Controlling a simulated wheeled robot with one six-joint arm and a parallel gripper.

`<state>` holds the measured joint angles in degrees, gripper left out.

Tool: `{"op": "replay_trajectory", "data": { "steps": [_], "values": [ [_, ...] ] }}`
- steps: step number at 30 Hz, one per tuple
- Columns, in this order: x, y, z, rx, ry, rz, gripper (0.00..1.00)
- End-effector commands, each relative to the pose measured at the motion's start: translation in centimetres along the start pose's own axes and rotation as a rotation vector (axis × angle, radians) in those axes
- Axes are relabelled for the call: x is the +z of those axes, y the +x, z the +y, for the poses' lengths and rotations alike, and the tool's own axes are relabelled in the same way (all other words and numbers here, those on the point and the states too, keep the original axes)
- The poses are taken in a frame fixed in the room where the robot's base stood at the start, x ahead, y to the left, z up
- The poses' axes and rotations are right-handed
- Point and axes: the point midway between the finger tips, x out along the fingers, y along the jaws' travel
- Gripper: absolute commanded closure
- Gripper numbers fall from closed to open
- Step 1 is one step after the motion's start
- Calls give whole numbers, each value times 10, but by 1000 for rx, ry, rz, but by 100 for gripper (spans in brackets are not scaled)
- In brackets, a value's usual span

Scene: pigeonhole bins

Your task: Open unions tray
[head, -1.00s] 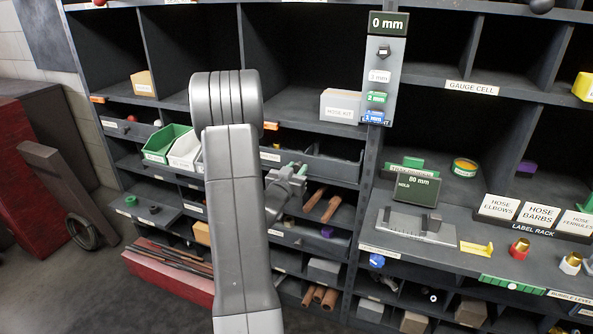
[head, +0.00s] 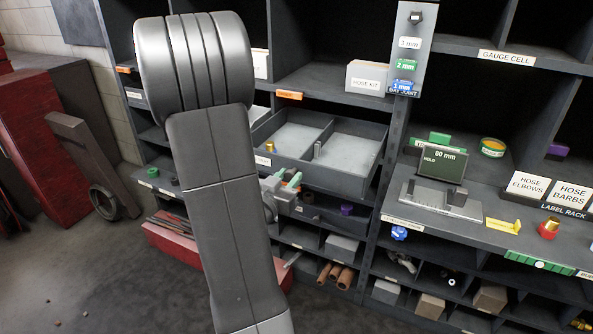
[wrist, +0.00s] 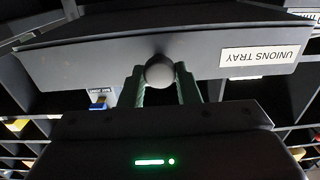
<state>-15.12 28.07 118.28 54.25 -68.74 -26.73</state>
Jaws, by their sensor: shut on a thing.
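The unions tray (head: 345,180) is a dark grey drawer pulled well out of the shelf unit in the head view. Its inside shows two light-grey compartments, with a small brass piece in the left one and a grey upright piece near the divider. In the wrist view the tray front (wrist: 110,62) fills the upper middle, with its label UNIONS TRAY (wrist: 260,56) upside down. My gripper (head: 295,180) is at the tray front; in the wrist view its green fingers (wrist: 160,85) are shut on the round dark knob (wrist: 159,71). The head view hides the knob.
My arm covers the left middle of the head view. A hose kit box (head: 368,77) sits on the shelf above the tray. A gauge with a screen (head: 443,162) and label cards (head: 530,186) stand on the right ledge. A red cabinet (head: 40,140) is at left; the floor in front is open.

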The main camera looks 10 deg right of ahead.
Motion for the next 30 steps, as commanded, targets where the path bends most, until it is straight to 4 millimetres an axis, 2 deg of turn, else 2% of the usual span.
{"op": "replay_trajectory", "data": {
  "steps": [6,19,20,22,23,30],
  "values": [
    [0,-17,0,-1,-1,-1,100],
    [0,-20,0,1,0,0,100],
    [0,-20,0,1,0,0,67],
    [0,-20,0,1,0,0,53],
    [0,-20,0,1,0,0,49],
    [0,-20,0,1,0,0,49]
  ]
}}
